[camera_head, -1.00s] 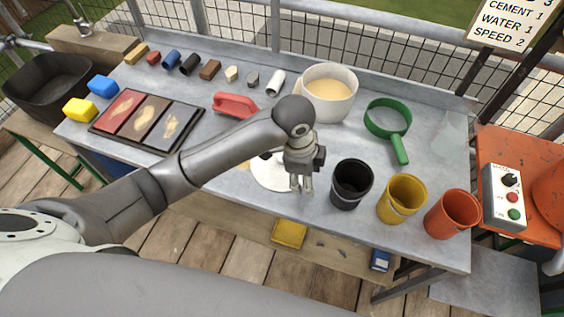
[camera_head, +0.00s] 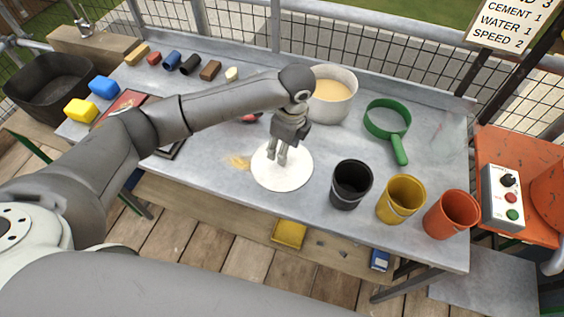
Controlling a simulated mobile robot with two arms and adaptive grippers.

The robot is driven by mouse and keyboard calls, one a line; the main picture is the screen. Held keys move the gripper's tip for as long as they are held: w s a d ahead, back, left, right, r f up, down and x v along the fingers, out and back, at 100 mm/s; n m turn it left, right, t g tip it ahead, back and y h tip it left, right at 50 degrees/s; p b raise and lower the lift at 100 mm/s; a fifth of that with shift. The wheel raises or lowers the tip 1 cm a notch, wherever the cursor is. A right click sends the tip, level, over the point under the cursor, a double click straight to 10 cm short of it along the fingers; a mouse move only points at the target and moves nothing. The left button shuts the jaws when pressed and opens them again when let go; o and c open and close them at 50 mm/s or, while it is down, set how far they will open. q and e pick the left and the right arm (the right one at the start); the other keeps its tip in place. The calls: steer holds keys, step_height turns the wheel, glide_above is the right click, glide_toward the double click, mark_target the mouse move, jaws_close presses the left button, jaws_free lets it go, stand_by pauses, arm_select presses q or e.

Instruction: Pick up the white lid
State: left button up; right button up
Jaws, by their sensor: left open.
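The white lid (camera_head: 288,176) is a flat round disc lying on the grey table, near its front edge. My left gripper (camera_head: 277,161) is over the upper left part of the lid, fingers pointing down. It is open, with nothing seen between its fingers. I cannot tell whether the fingertips touch the lid. My right gripper is not in view.
A white pot (camera_head: 332,101) of tan mix stands behind the gripper. A black bucket (camera_head: 351,184), yellow bucket (camera_head: 400,199) and orange bucket (camera_head: 452,213) stand right of the lid. A green sieve (camera_head: 388,121) lies behind them. My arm partly covers a tray (camera_head: 122,104).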

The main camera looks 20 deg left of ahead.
arm_select(q)
steer(key=f, duration=0.2)
steer(key=f+p, duration=0.1)
steer(key=f, duration=0.2)
steer(key=shift+w+a, duration=0.2)
steer(key=shift+c, duration=0.5)
jaws_close()
